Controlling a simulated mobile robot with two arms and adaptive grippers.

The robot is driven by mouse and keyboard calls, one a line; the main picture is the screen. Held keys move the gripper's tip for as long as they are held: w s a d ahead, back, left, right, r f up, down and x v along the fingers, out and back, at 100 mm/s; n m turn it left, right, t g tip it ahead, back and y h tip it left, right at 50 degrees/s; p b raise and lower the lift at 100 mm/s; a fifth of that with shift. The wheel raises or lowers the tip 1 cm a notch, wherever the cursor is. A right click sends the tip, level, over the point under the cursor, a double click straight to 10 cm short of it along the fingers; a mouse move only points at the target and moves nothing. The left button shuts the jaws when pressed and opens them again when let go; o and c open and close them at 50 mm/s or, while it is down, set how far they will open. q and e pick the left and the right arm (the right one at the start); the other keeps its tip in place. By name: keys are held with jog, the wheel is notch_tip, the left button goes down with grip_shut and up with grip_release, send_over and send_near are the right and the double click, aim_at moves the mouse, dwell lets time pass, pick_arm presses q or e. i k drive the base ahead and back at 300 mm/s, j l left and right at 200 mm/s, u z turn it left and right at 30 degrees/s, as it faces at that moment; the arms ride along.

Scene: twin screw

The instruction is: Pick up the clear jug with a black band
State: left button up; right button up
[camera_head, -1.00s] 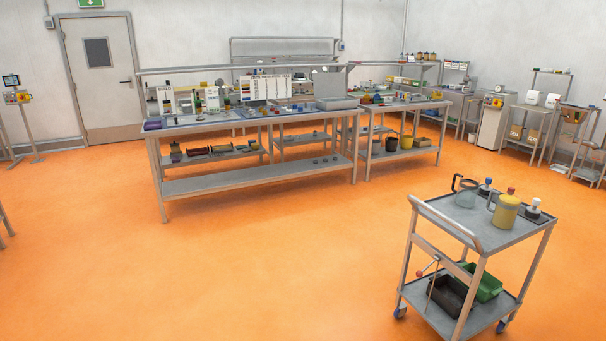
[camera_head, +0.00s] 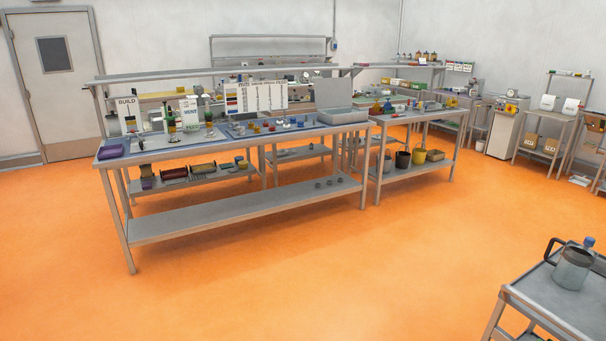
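A clear jug (camera_head: 571,268) with a black handle and a dark band at its rim stands upright on the top shelf of a grey cart (camera_head: 553,294) at the lower right. The cart is cut off by the right and bottom edges of the picture. A small blue-topped item (camera_head: 588,243) shows just behind the jug. Neither of my grippers is in view.
A long metal workbench (camera_head: 240,204) with a lower shelf stands ahead, its top holding many small items. A second bench (camera_head: 433,115) with buckets below adjoins it at the right. Open orange floor (camera_head: 330,275) lies between the benches and the cart.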

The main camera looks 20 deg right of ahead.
aim_at(577, 259)
jog(key=i+l+z, duration=0.15)
jog(key=i+z, duration=0.85)
jog(key=i+j+z, duration=0.3)
jog(key=i+z, duration=0.2)
jog(key=i+j+z, duration=0.45)
